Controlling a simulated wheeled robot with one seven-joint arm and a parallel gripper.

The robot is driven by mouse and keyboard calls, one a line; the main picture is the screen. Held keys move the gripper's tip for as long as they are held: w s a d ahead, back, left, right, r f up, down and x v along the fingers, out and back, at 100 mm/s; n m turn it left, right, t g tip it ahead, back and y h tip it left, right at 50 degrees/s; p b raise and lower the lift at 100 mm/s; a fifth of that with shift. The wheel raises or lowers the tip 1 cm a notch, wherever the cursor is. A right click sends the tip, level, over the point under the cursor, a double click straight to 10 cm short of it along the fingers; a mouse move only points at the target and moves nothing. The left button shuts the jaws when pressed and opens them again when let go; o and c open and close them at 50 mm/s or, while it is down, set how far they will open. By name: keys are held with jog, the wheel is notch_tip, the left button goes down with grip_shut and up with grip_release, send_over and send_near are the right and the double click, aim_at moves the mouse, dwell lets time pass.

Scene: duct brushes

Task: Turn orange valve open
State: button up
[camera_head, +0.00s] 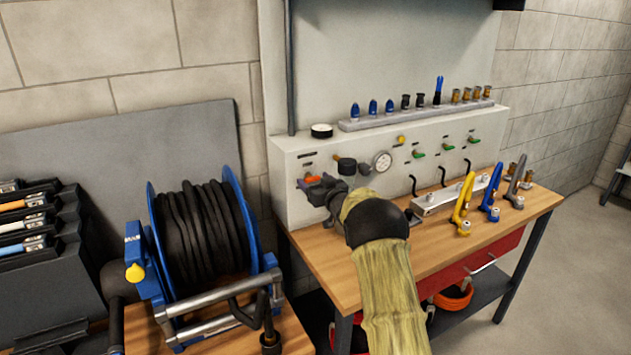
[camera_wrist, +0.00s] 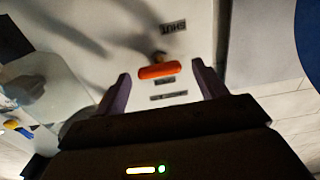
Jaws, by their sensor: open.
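The orange valve handle (camera_wrist: 158,71) shows in the wrist view, in front of the pale panel, between and beyond my two fingers. Small dark labels lie above and below it, and one seems to read "SHUT". In the head view the orange valve (camera_head: 312,179) is at the left end of the grey panel, partly hidden by my gripper (camera_head: 318,187). My gripper is open, its fingertips (camera_wrist: 158,80) spread to either side of the handle. I see no finger touching it. The exact depth gap cannot be told.
A blue hose reel (camera_head: 205,235) stands at left. A round gauge (camera_head: 382,161) and a dark knob (camera_head: 347,166) are right of the valve. Yellow (camera_head: 463,205) and blue (camera_head: 490,207) tools stand on the wooden bench (camera_head: 325,262). Fittings line the shelf (camera_head: 415,117) above.

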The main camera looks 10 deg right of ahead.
jog(key=c, duration=1)
jog(key=shift+n+b, duration=0.4)
jog(key=shift+b, duration=0.15)
jog(key=n+b, duration=0.3)
jog(key=shift+a+f+b, duration=0.1)
jog(key=shift+f+b, duration=0.1)
jog(key=shift+b, duration=0.15)
jog(key=n+b, duration=0.5)
jog(key=shift+s+a+f+n, duration=0.1)
jog(key=shift+n, duration=0.3)
jog(key=shift+n+b, duration=3.2)
jog(key=shift+n, duration=1)
